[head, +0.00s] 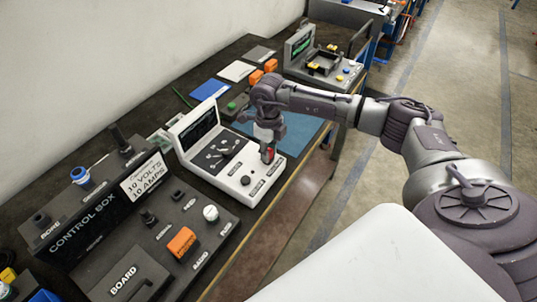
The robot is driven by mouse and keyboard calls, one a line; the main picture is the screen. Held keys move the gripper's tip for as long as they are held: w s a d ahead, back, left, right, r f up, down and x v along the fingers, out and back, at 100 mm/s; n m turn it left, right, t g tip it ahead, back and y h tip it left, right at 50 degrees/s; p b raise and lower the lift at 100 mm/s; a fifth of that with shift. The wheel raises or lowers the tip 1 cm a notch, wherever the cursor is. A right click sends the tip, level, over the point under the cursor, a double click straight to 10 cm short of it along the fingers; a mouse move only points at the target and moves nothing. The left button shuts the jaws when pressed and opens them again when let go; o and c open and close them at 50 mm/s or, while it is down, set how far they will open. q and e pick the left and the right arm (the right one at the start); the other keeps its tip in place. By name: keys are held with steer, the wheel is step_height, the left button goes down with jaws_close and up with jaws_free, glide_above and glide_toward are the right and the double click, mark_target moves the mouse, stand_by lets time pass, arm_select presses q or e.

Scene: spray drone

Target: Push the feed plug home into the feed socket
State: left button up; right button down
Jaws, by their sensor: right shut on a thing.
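My right gripper (268,138) points down over the right end of the white console (222,152). It is shut on a small dark piece with red and green on it, which I take to be the feed plug (268,154). The plug stands roughly upright at the console's top face. The feed socket is hidden beneath the plug and gripper, so I cannot tell how deep the plug sits. My left gripper is not in view.
A black control box (108,215) stands left of the console. An orange block (182,241) and a board panel (128,282) lie in front of it. A second device (325,62) stands at the far end of the bench. A blue mat (302,133) lies behind the console.

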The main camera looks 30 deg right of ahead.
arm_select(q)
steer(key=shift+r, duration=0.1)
arm_select(e)
steer(key=shift+r, duration=0.1)
arm_select(q)
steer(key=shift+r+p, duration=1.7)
steer(key=shift+p, duration=0.05)
arm_select(e)
steer(key=shift+r, duration=2.95)
